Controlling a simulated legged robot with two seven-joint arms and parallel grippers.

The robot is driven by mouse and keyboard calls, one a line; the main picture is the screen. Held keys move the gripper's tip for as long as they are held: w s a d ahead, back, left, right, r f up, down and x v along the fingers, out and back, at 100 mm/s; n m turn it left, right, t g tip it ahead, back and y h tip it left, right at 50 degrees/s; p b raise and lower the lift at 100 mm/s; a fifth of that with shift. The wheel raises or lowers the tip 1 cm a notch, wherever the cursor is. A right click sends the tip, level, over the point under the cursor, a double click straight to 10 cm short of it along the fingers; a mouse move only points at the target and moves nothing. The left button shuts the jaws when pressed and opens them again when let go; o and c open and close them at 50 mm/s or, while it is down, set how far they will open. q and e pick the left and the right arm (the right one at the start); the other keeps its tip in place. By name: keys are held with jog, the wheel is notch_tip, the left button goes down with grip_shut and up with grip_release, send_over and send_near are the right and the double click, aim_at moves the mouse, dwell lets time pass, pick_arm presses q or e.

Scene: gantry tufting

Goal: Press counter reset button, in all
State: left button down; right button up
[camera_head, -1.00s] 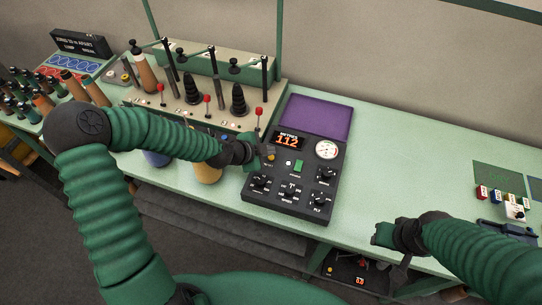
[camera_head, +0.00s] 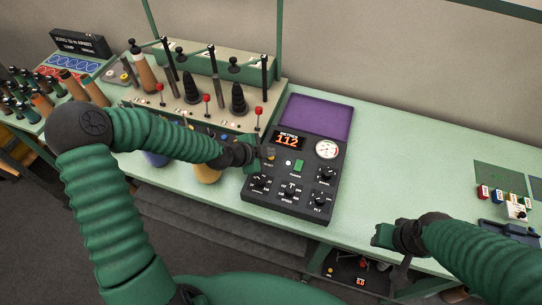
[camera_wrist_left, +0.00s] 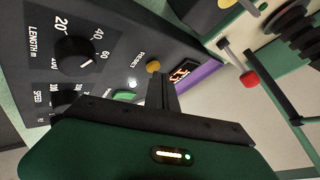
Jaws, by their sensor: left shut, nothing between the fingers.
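The black control panel (camera_head: 250,196) lies on the bench, its counter display (camera_head: 288,141) showing 112 in red digits. The reset button is a small yellow button (camera_head: 270,158) below the display; it also shows in the left wrist view (camera_wrist_left: 153,67) beside its printed label. My left gripper (camera_head: 265,153) is shut and empty, over the panel's left edge right by the yellow button. In the left wrist view its fingertips (camera_wrist_left: 160,80) are just below the button; I cannot tell whether they touch. My right gripper (camera_head: 382,235) hangs near the bench's front edge, away from the panel; its jaws are unclear.
A green button (camera_head: 298,165) and several black knobs share the panel, with a round gauge (camera_head: 327,149) at right. A purple pad (camera_head: 316,116) lies behind. A cone rack with red-topped levers (camera_head: 259,113) stands left of the panel. The bench right of the panel (camera_head: 400,170) is clear.

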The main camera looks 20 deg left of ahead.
pick_arm(q)
jog(key=shift+f, duration=0.35)
jog(key=shift+r, duration=0.1)
dwell(0.4)
jog(key=shift+r+p, duration=0.5)
jog(key=shift+r, duration=0.3)
notch_tip(320, 180, up, 5)
jog(key=p, duration=0.4)
dwell(0.4)
